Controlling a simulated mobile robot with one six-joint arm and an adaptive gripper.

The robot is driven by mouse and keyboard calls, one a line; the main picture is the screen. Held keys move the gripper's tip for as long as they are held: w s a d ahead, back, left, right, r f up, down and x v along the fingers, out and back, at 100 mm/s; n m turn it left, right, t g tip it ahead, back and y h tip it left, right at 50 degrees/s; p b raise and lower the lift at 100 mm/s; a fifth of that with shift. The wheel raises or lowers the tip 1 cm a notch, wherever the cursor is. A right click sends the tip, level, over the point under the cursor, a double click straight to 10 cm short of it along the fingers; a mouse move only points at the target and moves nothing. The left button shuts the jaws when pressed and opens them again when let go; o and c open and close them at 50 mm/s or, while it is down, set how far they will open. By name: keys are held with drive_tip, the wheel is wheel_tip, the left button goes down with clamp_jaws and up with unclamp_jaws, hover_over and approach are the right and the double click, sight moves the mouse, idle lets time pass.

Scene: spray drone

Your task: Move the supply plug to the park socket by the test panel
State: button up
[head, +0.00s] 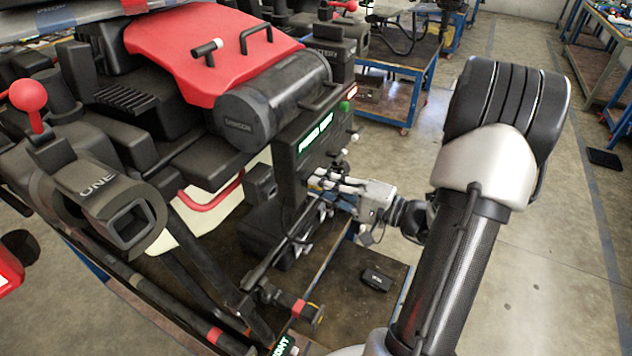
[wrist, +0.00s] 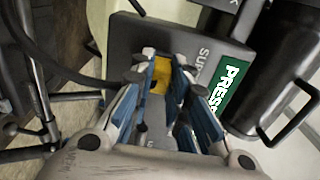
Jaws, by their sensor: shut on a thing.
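My gripper (head: 325,183) is at the lower edge of a dark box (head: 305,137) with a lit green display on the drone's right side. In the wrist view its blue-padded fingers (wrist: 160,76) are closed in on a small piece beside a label starting "SUP". That piece is taken to be the supply plug, mostly hidden by the fingers. A yellow patch (wrist: 159,83) shows between the fingertips; I cannot tell whether it is plug or socket. I cannot tell whether the plug is seated. I cannot make out the park socket.
The black and red drone body (head: 215,60) fills the left. A black cylinder with a handle (wrist: 290,60) is close at the gripper's right. A black cable (wrist: 65,70) runs on its left. A small dark box (head: 377,279) lies on the bench below. Open floor is at the right.

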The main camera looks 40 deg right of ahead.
clamp_jaws()
drive_tip(key=shift+s+d, duration=0.1)
drive_tip(key=shift+b+v, duration=0.5)
drive_tip(key=shift+v, duration=2.4)
